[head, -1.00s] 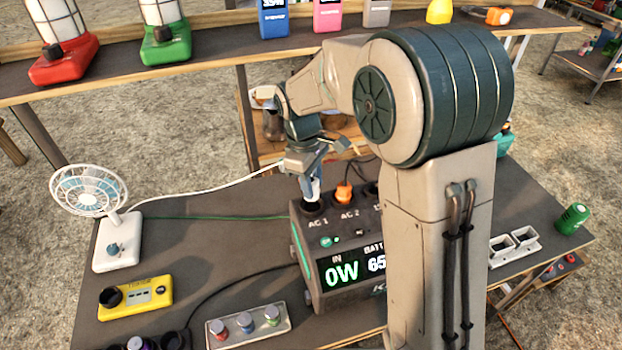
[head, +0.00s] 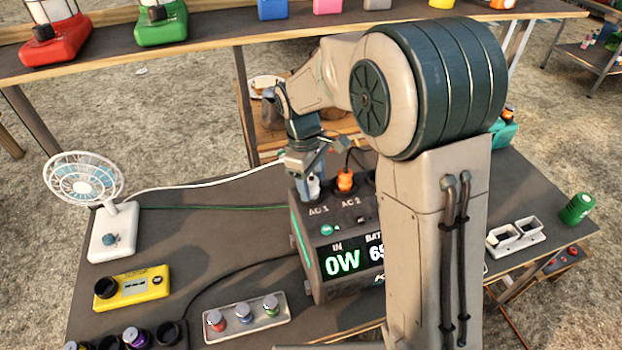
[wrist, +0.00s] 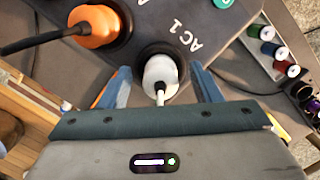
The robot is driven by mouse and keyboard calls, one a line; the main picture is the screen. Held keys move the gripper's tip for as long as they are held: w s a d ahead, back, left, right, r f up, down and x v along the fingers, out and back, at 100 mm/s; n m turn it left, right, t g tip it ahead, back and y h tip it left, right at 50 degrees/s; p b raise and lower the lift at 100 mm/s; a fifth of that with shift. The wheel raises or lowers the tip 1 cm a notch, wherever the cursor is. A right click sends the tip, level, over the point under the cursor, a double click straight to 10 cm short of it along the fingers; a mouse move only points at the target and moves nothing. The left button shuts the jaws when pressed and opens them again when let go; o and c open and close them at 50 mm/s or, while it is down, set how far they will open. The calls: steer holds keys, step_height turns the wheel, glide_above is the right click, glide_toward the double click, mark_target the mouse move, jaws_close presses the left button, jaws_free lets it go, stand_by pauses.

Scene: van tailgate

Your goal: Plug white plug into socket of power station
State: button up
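The white plug (wrist: 160,72) stands in the black ring of the AC 1 socket (wrist: 176,49) in the wrist view. I cannot tell how deep it sits. The power station (head: 345,240) is a dark box with a lit display reading 0W. My gripper (wrist: 161,87) is open around the plug, with one blue finger on each side and a gap to each. In the head view my gripper (head: 312,186) is low over AC 1 and mostly hides the plug. The white cord (head: 200,183) runs left to the fan (head: 108,228).
An orange plug (wrist: 95,24) fills the AC 2 socket beside AC 1. A yellow device (head: 132,287) and a tray of knobs (head: 246,318) lie on the table in front. A shelf with lanterns (head: 160,22) runs behind. My arm hides the station's right side.

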steer(key=shift+r, duration=0.1)
step_height(320, 180, up, 14)
steer(key=a, duration=0.1)
steer(key=shift+w+a+f, duration=0.25)
steer(key=shift+w+a, duration=0.15)
steer(key=shift+w, duration=0.05)
steer(key=s+d+f+m+t, duration=0.2)
steer(key=s+d+m, duration=0.4)
steer(key=s, duration=0.4)
steer(key=s+d+f+m+t+y, duration=0.1)
steer(key=s+d+f+m, duration=0.2)
steer(key=s+d+m, duration=0.3)
steer(key=s+d, duration=0.3)
steer(key=s, duration=0.1)
steer(key=shift+d+f+t+y, duration=0.2)
steer(key=shift+f+t+y, duration=0.1)
steer(key=shift+t, duration=0.1)
